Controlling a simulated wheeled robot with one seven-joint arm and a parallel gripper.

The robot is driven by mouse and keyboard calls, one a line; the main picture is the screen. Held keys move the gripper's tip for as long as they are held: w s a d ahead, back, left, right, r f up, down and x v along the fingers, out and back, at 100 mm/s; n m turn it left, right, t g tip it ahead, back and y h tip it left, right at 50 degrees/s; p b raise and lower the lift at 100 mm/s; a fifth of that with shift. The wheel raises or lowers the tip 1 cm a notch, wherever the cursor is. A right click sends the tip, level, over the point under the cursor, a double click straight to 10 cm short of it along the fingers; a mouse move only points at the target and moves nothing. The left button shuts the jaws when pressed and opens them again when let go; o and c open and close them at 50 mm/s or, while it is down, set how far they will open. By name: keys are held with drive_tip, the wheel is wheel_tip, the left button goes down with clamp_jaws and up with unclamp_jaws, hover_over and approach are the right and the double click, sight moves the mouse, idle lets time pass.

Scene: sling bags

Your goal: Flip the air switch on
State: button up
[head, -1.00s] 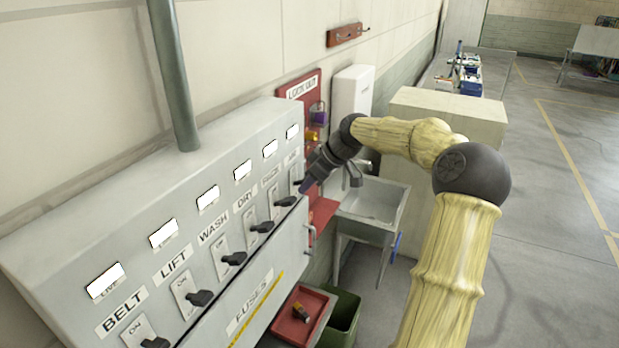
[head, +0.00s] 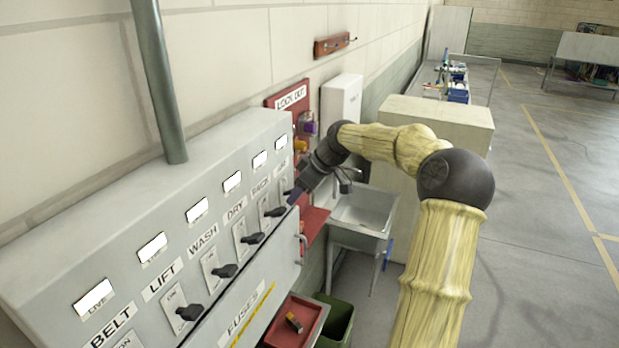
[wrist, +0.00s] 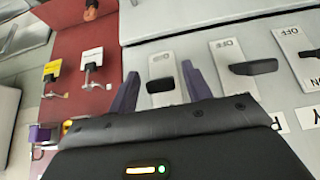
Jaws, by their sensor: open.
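The air switch is the far-right switch of the grey panel (head: 150,210), below the "AIR" label. In the head view my dark gripper (head: 293,200) is at this end of the panel and partly covers the switch. In the wrist view the air switch (wrist: 160,86) shows its black lever on a pale plate, between my two purple fingers. The fingers are apart, one on each side of the lever, with nothing gripped. Whether they touch the lever or plate I cannot tell. The lever's exact tilt is unclear.
The pack switch (wrist: 253,67) is close beside my right finger in the wrist view. A red lockout board (head: 291,95) with padlocks borders the panel. A sink (head: 362,212), a red tray (head: 310,312) and a green bin (head: 338,318) stand nearby. Open floor lies at right.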

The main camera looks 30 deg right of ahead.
drive_tip(key=b+v, duration=0.4)
drive_tip(key=v, duration=1.3)
drive_tip(key=shift+s+r, duration=0.1)
